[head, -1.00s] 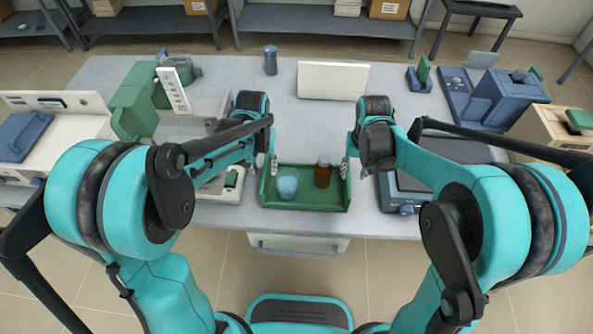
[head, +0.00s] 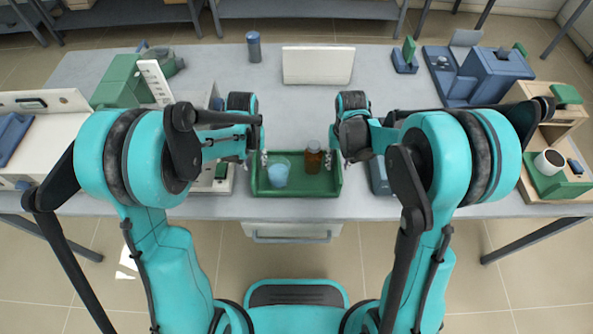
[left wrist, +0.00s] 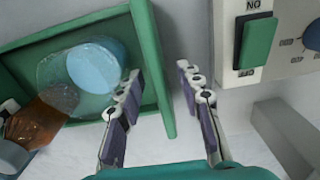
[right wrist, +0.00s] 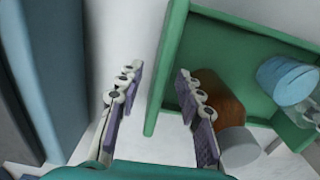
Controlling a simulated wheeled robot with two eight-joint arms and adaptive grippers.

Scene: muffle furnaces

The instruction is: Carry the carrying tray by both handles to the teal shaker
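The green carrying tray (head: 296,191) lies at the front edge of the table. It holds a clear beaker with light blue contents (head: 278,172) and a brown bottle (head: 313,158). My left gripper (left wrist: 163,95) is open, its fingers on either side of the tray's side wall (left wrist: 150,65). My right gripper (right wrist: 158,95) is open, its fingers on either side of the opposite wall (right wrist: 165,70). The handles are not clearly visible. A blue box (right wrist: 45,60) stands just outside the tray by my right gripper. I cannot tell which device is the teal shaker.
A white panel (head: 318,65) and a dark blue cylinder (head: 254,46) stand behind the tray. A green device (head: 122,80) is at left and a blue machine (head: 492,75) at back right. A white mug (head: 549,161) is at far right. The table's middle is clear.

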